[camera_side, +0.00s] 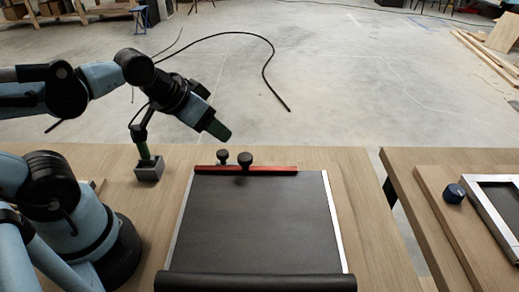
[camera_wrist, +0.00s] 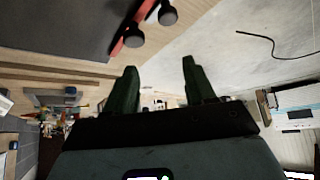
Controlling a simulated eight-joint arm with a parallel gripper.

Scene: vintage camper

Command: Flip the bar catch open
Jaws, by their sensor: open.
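The bar catch appears to be the red bar (camera_side: 262,169) across the back edge of a dark grey panel (camera_side: 255,222). Two black knobs, a left one (camera_side: 222,156) and a right one (camera_side: 245,159), stand at its left part. The wrist view also shows the red bar (camera_wrist: 145,14) and the knobs (camera_wrist: 168,15) (camera_wrist: 133,38) at the top. My gripper (camera_wrist: 158,66) has green fingers, spread apart with nothing between them. In the side view my gripper (camera_side: 217,129) is above and behind the left knob, tilted and apart from the bar.
A grey block (camera_side: 149,170) with a green and black upright piece stands left of the panel. A black roll (camera_side: 255,283) lies along the panel's front edge.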

